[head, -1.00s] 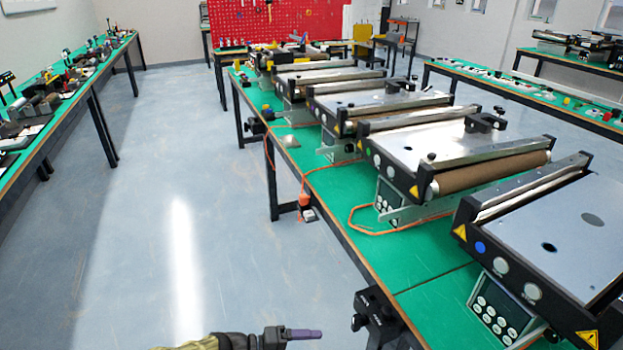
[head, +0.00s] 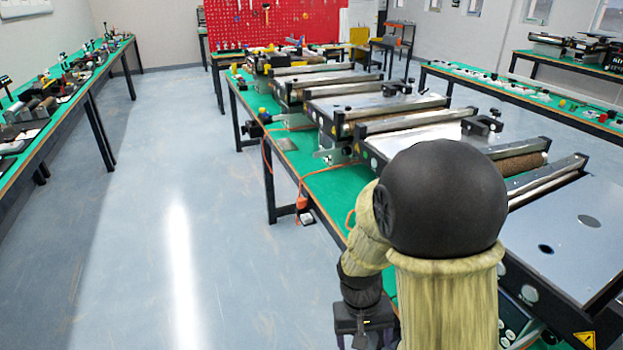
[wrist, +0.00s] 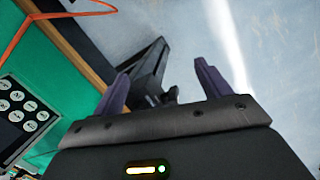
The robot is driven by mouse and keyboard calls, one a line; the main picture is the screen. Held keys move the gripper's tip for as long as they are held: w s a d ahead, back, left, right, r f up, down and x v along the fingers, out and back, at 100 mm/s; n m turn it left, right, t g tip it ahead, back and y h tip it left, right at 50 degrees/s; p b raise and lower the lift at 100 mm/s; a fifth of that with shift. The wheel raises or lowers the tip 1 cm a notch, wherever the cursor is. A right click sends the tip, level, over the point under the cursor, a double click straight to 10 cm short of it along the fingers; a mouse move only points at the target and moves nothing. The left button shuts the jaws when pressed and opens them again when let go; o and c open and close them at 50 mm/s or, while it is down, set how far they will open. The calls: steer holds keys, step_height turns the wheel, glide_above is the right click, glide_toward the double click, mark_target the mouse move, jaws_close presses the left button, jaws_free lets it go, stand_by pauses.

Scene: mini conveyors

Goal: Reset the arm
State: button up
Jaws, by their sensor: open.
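My arm is raised in the head view, with its black rounded joint and tan-sleeved links in front of the near conveyors. My gripper (head: 364,342) hangs below it, pointing down beside the green bench's edge, and its fingertips are partly cut off by the frame's bottom. In the wrist view my gripper (wrist: 161,72) is open, with two purple fingers set wide apart. Nothing is between them. Beyond the fingers show the bench edge, a black bracket (wrist: 150,75) and the floor.
The green bench (head: 318,182) carries several mini conveyors, the nearest (head: 565,225) at right. An orange cable (head: 268,165) hangs over its edge. Another bench (head: 62,95) with tools stands at left. The grey floor (head: 170,210) between is clear. A control panel (wrist: 25,115) shows in the wrist view.

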steer(key=s+d+r+t+p, duration=0.1)
steer(key=d+r+p, duration=0.1)
steer(key=r+p, duration=0.5)
steer(key=s+d+r+t+y+p, duration=0.1)
steer(key=r+p, duration=0.6)
steer(key=r, duration=0.7)
steer(key=shift+d+m+t+p, duration=0.3)
steer(key=shift+d+t+p, duration=0.05)
steer(key=shift+d+t, duration=0.4)
steer(key=shift+s+a, duration=0.15)
